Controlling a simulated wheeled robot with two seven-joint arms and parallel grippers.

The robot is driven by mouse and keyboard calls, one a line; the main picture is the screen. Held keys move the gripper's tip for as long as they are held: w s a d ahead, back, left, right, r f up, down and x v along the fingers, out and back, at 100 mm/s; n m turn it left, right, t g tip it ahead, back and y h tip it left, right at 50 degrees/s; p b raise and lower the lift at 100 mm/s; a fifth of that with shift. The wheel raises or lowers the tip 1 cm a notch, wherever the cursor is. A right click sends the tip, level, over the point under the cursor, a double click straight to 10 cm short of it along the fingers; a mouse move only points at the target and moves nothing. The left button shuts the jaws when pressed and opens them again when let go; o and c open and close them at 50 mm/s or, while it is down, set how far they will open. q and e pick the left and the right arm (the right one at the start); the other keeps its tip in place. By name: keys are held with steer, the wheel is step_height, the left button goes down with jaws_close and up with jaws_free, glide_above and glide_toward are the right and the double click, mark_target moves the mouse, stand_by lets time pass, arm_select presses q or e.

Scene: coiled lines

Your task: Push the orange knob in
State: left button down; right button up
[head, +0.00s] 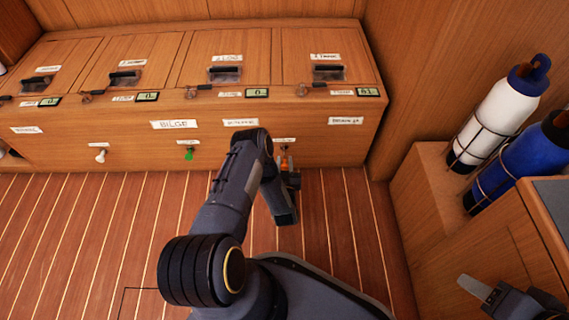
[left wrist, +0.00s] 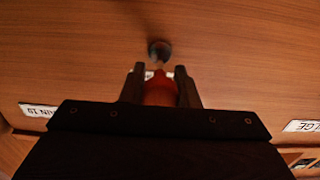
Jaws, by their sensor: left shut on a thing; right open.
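The orange knob (head: 284,164) is on the front face of the wooden locker, mostly hidden behind my left gripper in the head view. My left gripper (head: 287,172) is at the knob, with its arm reaching forward from below. In the left wrist view, the orange knob (left wrist: 160,91) is between the two dark fingers of my left gripper (left wrist: 160,84), which is shut on it. A dark round piece shows on the wood just beyond the fingertips. My right gripper (head: 482,287) is partly in view at the lower right; it is open, away from the knob.
Lidded compartments with small displays are above. A white bottle (head: 499,115) and a blue bottle (head: 528,158) stand in racks at right. The striped floor is clear.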

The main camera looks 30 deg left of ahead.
mark_target(285, 169)
arm_select(q)
steer(key=x, duration=0.3)
steer(key=c, duration=1.1)
jaws_free()
steer(key=p+v, duration=0.3)
steer(key=v, duration=0.4)
steer(key=shift+s+d, duration=0.25)
steer(key=shift+s, duration=0.15)
